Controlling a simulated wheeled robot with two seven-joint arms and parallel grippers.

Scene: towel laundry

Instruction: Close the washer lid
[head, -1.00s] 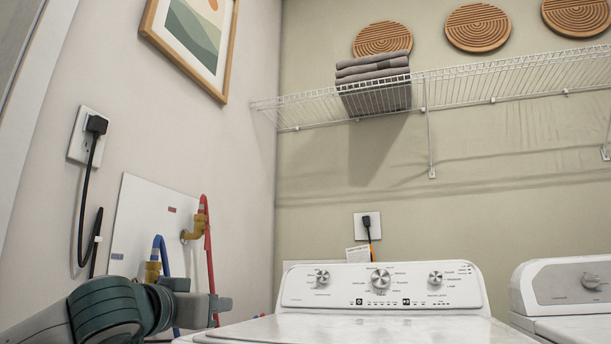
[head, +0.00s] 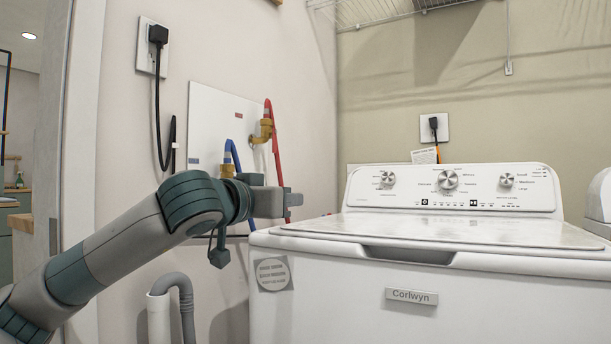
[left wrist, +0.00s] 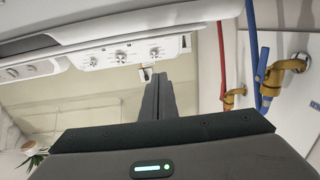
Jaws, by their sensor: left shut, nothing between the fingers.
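The white washer (head: 330,305) stands at the right of the head view, with its control panel (head: 450,190) behind the top. Its lid (head: 420,233) lies flat over the top, with a dark recess at the front edge; it looks down. My left gripper (head: 294,200) is at the lid's back left corner, beside or just above it; I cannot tell whether it touches. In the left wrist view its fingers (left wrist: 158,95) are together and empty, and the washer panel (left wrist: 125,52) appears upside down beyond them. My right gripper is in neither view.
A red hose (head: 273,150) and a blue hose (head: 231,158) run from the wall box behind my left arm. A grey drain pipe (head: 172,300) stands left of the washer. Another white appliance (head: 600,200) is at the right edge. A doorway opens at far left.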

